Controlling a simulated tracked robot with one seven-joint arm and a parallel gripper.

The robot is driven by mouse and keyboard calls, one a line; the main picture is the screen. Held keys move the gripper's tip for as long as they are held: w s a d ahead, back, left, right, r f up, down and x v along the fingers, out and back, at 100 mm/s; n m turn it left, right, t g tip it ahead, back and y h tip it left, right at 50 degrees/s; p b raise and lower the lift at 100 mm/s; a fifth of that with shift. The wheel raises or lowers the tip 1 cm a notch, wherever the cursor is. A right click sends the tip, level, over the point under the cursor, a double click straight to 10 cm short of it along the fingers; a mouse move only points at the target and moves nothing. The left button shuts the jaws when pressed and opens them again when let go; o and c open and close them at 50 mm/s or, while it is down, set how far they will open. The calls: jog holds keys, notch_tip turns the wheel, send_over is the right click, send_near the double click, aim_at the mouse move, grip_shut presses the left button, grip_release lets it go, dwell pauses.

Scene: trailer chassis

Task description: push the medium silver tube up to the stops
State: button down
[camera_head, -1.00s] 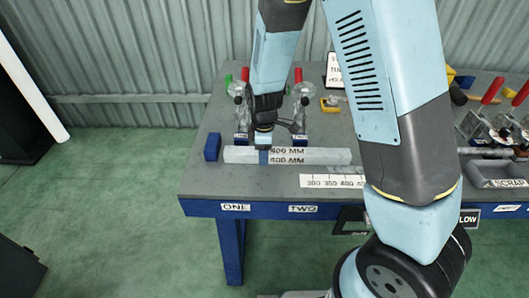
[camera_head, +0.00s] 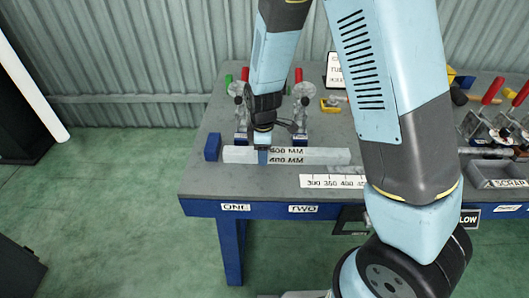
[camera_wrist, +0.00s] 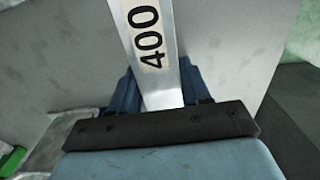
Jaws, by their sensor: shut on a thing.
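The silver tube (camera_head: 315,157), marked 400 MM, lies lengthwise left to right on the grey bench. Its label (camera_wrist: 148,38) also shows in the wrist view. My gripper (camera_head: 263,156) is shut on the tube left of its middle, with blue fingers on both sides of it in the wrist view (camera_wrist: 160,92). A blue stop block (camera_head: 212,147) stands just beyond the tube's left end, and a small gap seems to show between them. Blue blocks below the clamps (camera_head: 301,138) stand behind the tube. My arm partly hides this area, so contact there cannot be told.
Toggle clamps with a green (camera_head: 229,79) and a red handle (camera_head: 298,75) stand behind the tube. A ruler strip (camera_head: 335,181) lies in front of it. A scrap tray (camera_head: 500,176) and more clamps are at the right. The bench's left front corner is clear.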

jog(key=shift+a, duration=1.15)
jog(key=shift+w, duration=0.4)
dwell(0.4)
jog(key=shift+c, duration=2.2)
grip_release()
notch_tip(320, 180, up, 13)
notch_tip(320, 180, up, 9)
jog(key=m+t, duration=0.1)
jog(key=m, duration=0.3)
send_over(282, 152)
jog(key=s+d+r+m+t, duration=0.2)
jog(key=s+d+r+m, duration=0.4)
jog(key=s+d, duration=0.2)
jog(key=s+d+r+m+t, duration=0.2)
jog(key=s+d+r+m, duration=0.4)
jog(key=d, duration=0.4)
jog(key=s+m, duration=0.1)
jog(key=s, duration=0.1)
jog(key=shift+s+m+t, duration=0.3)
